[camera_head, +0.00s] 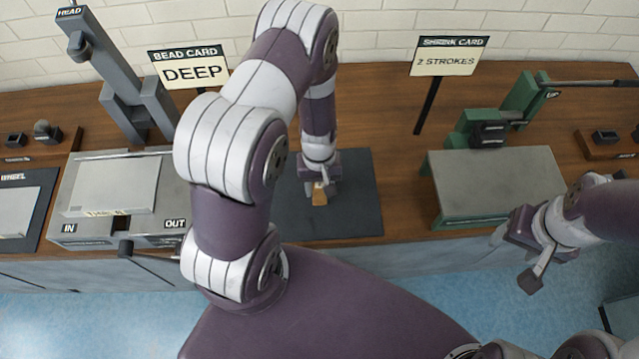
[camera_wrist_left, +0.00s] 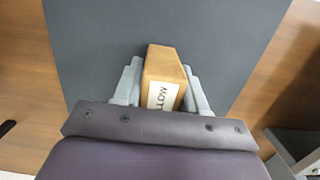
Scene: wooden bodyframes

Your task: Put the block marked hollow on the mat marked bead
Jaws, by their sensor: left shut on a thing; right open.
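The wooden block (camera_head: 319,197) is between the fingers of my left gripper (camera_head: 320,187), over a dark grey mat (camera_head: 356,205) in the middle of the bench. In the left wrist view the block (camera_wrist_left: 166,72) carries a white label, partly hidden, whose visible letters read "LLOW". My left gripper is shut on it. I cannot tell whether the block touches the mat. No marking shows on this mat; my left arm covers part of it. My right gripper (camera_head: 517,252) is open and empty at the right, in front of the green machine.
A grey machine (camera_head: 118,195) marked IN and OUT stands left of the mat, under a "BEAD CARD DEEP" sign (camera_head: 188,66). A green stand (camera_head: 500,185) is to the right, near a "2 STROKES" sign (camera_head: 447,56).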

